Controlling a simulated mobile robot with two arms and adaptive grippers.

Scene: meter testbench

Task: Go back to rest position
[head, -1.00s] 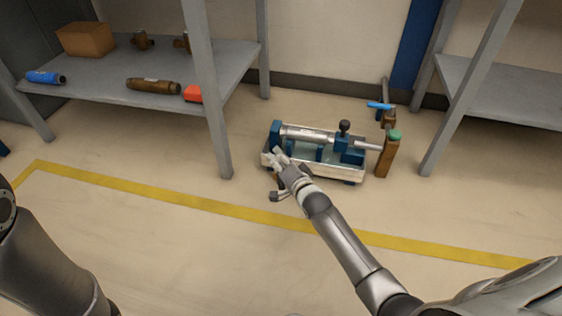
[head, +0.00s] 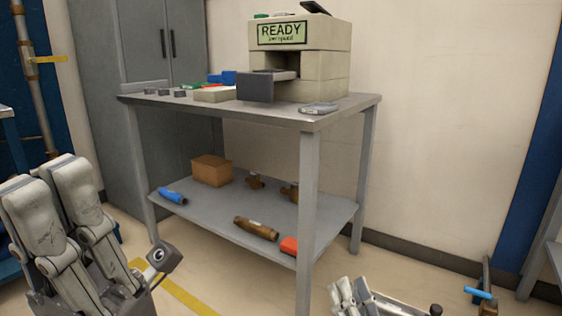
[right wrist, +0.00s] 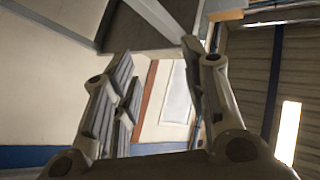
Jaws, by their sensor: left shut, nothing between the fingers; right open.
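My left gripper (head: 48,178) is large and close at the lower left of the head view. Its grey fingers point up, are shut and hold nothing. My right gripper (head: 347,292) shows at the bottom edge of the head view, partly cut off, in front of part of the floor testbench (head: 405,307). In the right wrist view the right gripper (right wrist: 155,85) is open, its two fingers apart with nothing between them. That view looks up past the fingers toward walls and a ceiling light.
A grey workbench (head: 225,112) stands mid-view, with a READY block stack (head: 312,65) and small parts on top. Its lower shelf (head: 215,222) carries a brown box (head: 211,170) and pipe pieces. A blue-handled pipe (head: 478,292) stands at lower right. A cabinet (head: 105,60) is behind.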

